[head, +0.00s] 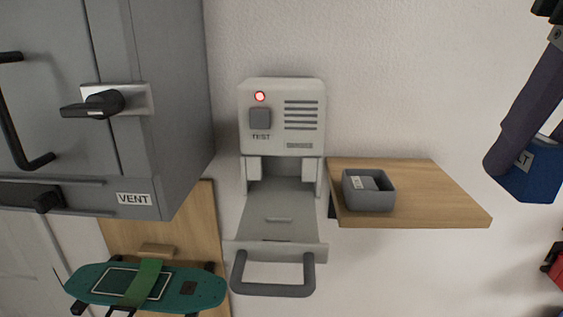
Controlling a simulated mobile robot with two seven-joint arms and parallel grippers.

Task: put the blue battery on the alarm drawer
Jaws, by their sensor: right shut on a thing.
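The blue battery (537,172) is at the right edge of the head view, held in the air to the right of the wooden shelf. My right gripper (526,150) is shut on it; a dark finger covers part of its near side and a pale label shows partly. The alarm (282,113) is a pale grey wall box with a lit red light and a TEST button. Its alarm drawer (278,228) is pulled out below, with a dark grey handle at the front, and its floor looks empty. My left gripper is not in view.
A wooden shelf (430,190) right of the drawer carries a small grey bin (368,199) with a labelled grey item in it. A grey VENT cabinet (165,120) juts out at left. A teal board (190,291) hangs below it.

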